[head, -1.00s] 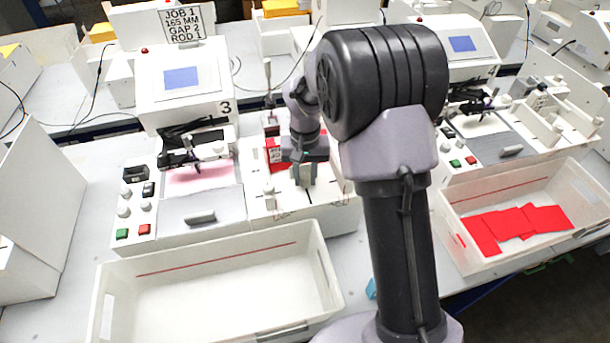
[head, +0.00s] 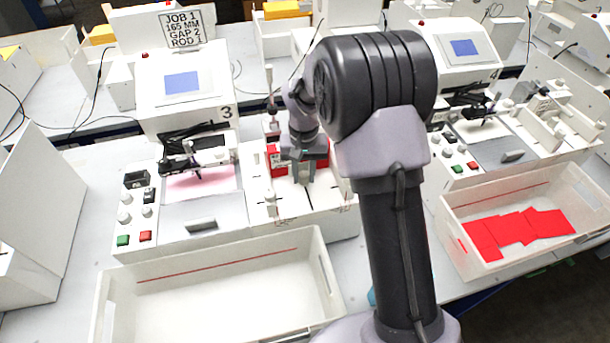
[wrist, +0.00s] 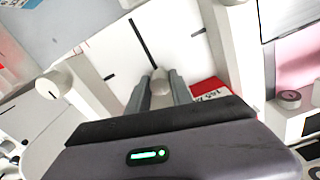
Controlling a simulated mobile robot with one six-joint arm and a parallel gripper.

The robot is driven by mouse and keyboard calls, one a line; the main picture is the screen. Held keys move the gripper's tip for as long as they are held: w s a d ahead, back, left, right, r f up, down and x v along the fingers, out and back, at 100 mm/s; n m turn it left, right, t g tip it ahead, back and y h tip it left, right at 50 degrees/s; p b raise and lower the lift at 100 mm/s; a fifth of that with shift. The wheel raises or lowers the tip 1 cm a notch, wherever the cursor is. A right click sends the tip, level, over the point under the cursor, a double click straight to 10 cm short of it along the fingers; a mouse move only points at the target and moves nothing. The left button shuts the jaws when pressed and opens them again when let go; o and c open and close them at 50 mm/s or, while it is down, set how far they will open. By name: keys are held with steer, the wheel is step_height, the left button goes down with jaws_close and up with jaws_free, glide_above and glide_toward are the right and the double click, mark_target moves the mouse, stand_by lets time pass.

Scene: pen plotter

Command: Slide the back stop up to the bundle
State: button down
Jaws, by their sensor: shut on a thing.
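My gripper (head: 304,180) is over the white feeder bed to the right of the plotter marked 3. In the wrist view its two grey fingers (wrist: 159,92) are shut on a pale rounded knob (wrist: 160,80), which looks like the grip of the back stop. The stop's body is mostly hidden under my gripper. The red bundle (head: 277,158) lies in the bed beside and behind the fingers. In the wrist view a red, labelled part of the bundle (wrist: 208,90) shows just right of the fingers. Whether stop and bundle touch cannot be told.
A white plotter (head: 185,95) with a screen and a job sign (head: 185,25) stands to the left. An empty white tray (head: 215,300) is in front. A tray with red sheets (head: 465,205) is at the right. White rails with knobs (wrist: 55,85) flank the bed.

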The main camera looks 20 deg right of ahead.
mark_target(304, 175)
steer(key=shift+w, duration=0.15)
steer(key=c, duration=1.1)
jaws_free()
steer(key=shift+s, duration=0.2)
steer(key=shift+c, duration=0.2)
step_height(304, 175, up, 17)
steer(key=p, duration=0.4)
steer(key=shift+r+p, duration=0.2)
steer(key=shift+p, duration=0.15)
